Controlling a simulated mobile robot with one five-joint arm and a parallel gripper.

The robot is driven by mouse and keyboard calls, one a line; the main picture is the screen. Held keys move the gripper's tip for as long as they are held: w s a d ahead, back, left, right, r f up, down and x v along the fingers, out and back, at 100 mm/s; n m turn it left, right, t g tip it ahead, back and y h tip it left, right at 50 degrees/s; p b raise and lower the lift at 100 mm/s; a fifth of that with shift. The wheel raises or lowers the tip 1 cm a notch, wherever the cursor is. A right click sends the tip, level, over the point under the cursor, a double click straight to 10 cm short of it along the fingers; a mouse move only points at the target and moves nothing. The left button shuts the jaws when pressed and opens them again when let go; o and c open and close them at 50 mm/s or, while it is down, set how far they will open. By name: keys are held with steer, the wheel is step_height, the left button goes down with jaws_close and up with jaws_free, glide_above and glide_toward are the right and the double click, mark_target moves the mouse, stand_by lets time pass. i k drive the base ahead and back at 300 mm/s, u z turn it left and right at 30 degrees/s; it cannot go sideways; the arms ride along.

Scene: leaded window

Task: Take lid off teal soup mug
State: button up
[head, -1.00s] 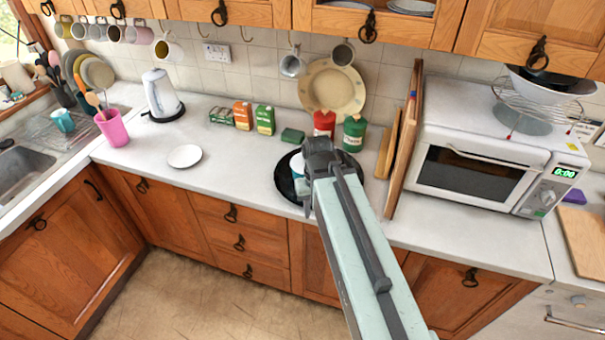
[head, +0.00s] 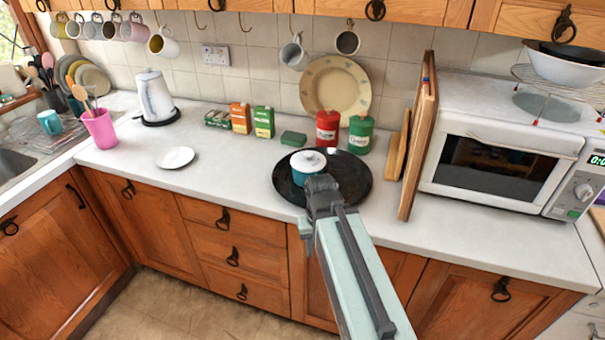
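The teal soup mug (head: 301,177) stands on a round black tray (head: 352,185) on the counter. Its white lid (head: 308,159) with a small knob sits on top. My gripper (head: 320,183) is in front of the mug in the picture, at its lower right. The gripper's dark body hides the mug's lower right part. The fingers are hard to make out, and I cannot tell whether they touch the mug or how far open they are.
A red canister (head: 327,128) and a green canister (head: 360,134) stand behind the tray. Wooden boards (head: 421,135) and a white microwave (head: 500,160) are to the right. A white saucer (head: 175,157) lies to the left, with clear counter between it and the tray.

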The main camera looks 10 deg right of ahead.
mark_target(304, 161)
steer(key=u, duration=3.4)
steer(key=k, duration=0.8)
steer(key=z, duration=1)
steer(key=i, duration=0.5)
steer(key=u, duration=0.05)
